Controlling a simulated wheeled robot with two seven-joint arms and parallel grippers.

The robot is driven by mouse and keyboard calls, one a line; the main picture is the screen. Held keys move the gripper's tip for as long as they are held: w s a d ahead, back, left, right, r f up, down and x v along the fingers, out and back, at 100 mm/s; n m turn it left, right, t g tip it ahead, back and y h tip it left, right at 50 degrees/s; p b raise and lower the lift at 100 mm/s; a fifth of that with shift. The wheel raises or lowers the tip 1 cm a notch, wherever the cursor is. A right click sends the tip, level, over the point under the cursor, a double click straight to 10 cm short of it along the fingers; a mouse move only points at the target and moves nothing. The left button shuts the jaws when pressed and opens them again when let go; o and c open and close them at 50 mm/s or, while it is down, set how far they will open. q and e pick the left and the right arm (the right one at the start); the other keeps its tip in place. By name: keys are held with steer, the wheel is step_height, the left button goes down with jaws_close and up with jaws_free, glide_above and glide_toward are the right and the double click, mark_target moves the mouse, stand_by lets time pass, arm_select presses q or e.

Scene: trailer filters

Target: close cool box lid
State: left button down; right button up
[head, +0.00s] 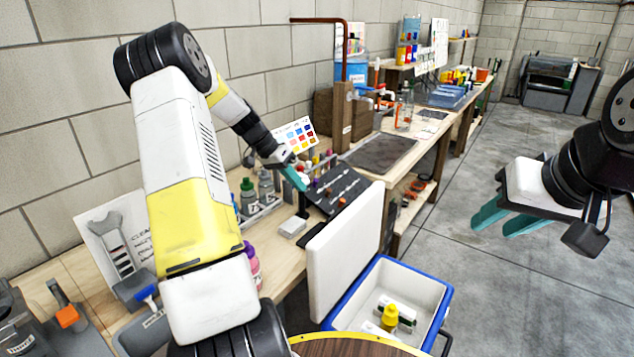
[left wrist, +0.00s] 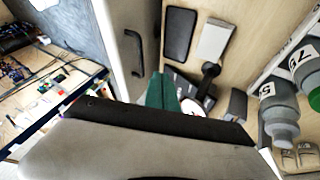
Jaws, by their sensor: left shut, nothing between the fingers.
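The cool box (head: 441,302) is white inside with a blue rim and stands at the bottom of the head view. Its white lid (head: 345,250) stands open, upright along the bench side. The left wrist view shows the lid (left wrist: 112,20) with a black handle on its face. My left gripper (head: 296,180) is shut and empty above the bench, behind and left of the lid, apart from it. Its teal fingers (left wrist: 172,92) show together in the wrist view, near the lid handle. My right gripper (head: 500,214) is open and empty over the floor, right of the box.
A yellow-topped bottle (head: 389,317) and white-green packs lie inside the box. Grey bottles (head: 248,196), a dark sloped panel (head: 338,188), a small white box (head: 292,227) and a dark pad (left wrist: 180,33) crowd the bench. The floor (head: 510,290) right of the box is clear.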

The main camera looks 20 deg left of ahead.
arm_select(q)
steer(key=d+f, duration=0.7)
steer(key=shift+d, duration=0.4)
